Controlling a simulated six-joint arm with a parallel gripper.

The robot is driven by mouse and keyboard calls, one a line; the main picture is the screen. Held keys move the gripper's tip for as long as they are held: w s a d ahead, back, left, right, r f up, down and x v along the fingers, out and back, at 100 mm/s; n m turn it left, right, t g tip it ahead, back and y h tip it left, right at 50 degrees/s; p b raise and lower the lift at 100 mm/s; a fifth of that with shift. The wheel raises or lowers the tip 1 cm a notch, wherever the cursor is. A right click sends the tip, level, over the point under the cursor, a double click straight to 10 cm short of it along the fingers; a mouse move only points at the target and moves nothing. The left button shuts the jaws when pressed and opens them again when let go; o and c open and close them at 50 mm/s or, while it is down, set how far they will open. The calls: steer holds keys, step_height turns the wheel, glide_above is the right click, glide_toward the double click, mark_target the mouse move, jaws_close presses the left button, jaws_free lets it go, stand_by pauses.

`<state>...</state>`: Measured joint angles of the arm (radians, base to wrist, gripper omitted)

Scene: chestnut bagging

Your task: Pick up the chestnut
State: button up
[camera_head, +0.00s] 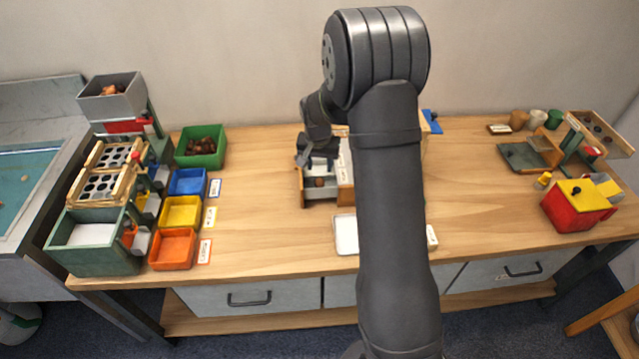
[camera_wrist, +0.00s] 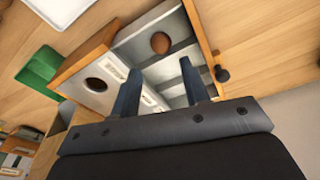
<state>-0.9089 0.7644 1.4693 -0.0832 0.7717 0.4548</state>
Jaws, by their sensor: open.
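A brown chestnut (camera_wrist: 160,42) lies on the grey floor of an open-fronted compartment of a wooden-edged box (camera_wrist: 203,30). In the head view the chestnut (camera_head: 319,182) shows near the front of that compartment. My gripper (camera_wrist: 159,68) is open, its two fingers apart with nothing between them. In the wrist view the chestnut appears beyond the fingertips, roughly in line with the gap. In the head view my gripper (camera_head: 318,157) is above and behind the chestnut. A dark brown round spot (camera_wrist: 96,84) shows on the neighbouring panel; I cannot tell if it is a hole.
A green bin (camera_head: 216,158) of chestnuts stands left, near blue, yellow and orange trays (camera_head: 182,212). A white tray (camera_head: 341,248) lies in front of the box. A red and yellow box (camera_head: 575,215) is at right. My arm hides part of the table middle.

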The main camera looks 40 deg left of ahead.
mark_target(319, 181)
steer(key=shift+w+a+f, duration=0.15)
steer(key=shift+f, duration=1.8)
steer(key=shift+w+a+f, duration=0.15)
steer(key=shift+f, duration=1.8)
steer(key=c, duration=0.5)
steer(key=shift+r, duration=0.1)
